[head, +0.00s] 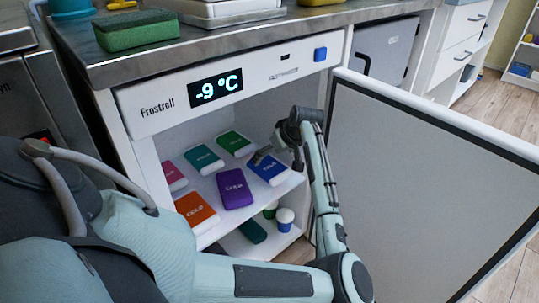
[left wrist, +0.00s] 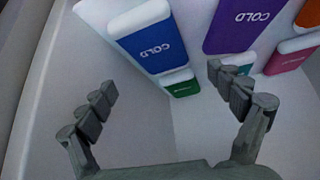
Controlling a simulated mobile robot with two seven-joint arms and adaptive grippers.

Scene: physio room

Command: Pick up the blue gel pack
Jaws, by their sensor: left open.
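The blue gel pack (head: 270,171) lies flat on the upper shelf of the open freezer, at the shelf's right front, with a white edge and "COLD" lettering. My left gripper (head: 277,158) is open over the pack's far right part and hides some of it. In the left wrist view the blue pack (left wrist: 157,46) shows beyond the two spread fingers (left wrist: 161,80), and nothing is between them. I cannot tell whether a finger touches the pack. My right gripper is not in view.
A purple pack (head: 234,188) lies just left of the blue one; orange (head: 196,211), pink, teal and green packs (head: 235,143) share the shelf. The freezer door (head: 430,190) stands open at right, close to my forearm. The counter edge (head: 220,45) overhangs above.

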